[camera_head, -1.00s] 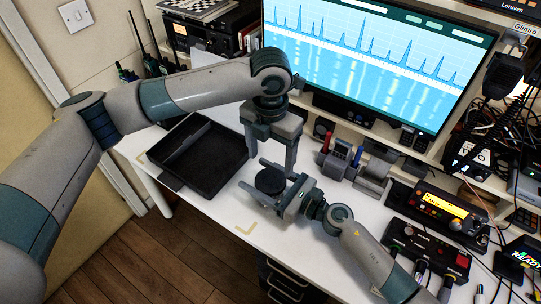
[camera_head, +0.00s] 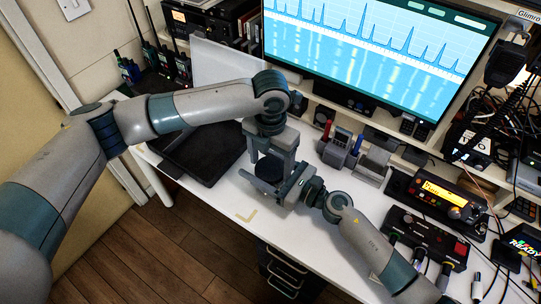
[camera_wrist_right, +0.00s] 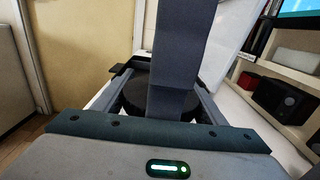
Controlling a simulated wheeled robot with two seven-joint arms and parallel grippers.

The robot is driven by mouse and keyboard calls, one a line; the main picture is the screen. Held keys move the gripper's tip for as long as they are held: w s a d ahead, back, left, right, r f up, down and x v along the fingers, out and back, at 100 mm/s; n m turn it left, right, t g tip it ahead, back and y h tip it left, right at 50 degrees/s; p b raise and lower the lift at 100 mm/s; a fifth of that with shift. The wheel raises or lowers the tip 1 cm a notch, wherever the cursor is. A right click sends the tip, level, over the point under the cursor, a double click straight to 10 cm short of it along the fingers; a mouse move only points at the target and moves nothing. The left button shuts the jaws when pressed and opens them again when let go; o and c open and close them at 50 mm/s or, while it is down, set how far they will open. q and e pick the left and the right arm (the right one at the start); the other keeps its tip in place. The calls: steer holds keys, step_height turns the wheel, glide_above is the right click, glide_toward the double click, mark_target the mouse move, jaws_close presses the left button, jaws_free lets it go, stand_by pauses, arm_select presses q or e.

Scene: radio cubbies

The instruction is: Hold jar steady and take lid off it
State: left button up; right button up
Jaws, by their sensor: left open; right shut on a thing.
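The jar's dark round lid (camera_head: 268,168) shows above the white desk near its front edge. It also shows in the right wrist view (camera_wrist_right: 150,102), partly covered by a finger of my left gripper. The jar's body is mostly hidden below the lid. My right gripper (camera_head: 264,186) comes in low from the right and is shut on the jar, with a finger on either side. My left gripper (camera_head: 272,164) points down from above, open, with its fingers around or just beside the lid. I cannot tell whether they touch it.
A black tray (camera_head: 200,153) lies left of the jar, partly under my left arm. A pen holder (camera_head: 338,150) stands behind to the right. A yellow-lit radio (camera_head: 440,198) and a control box (camera_head: 428,236) fill the right.

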arm_select(q)
steer(key=shift+f, duration=0.25)
steer(key=c, duration=0.9)
steer(key=n, duration=0.6)
steer(key=shift+n, duration=0.4)
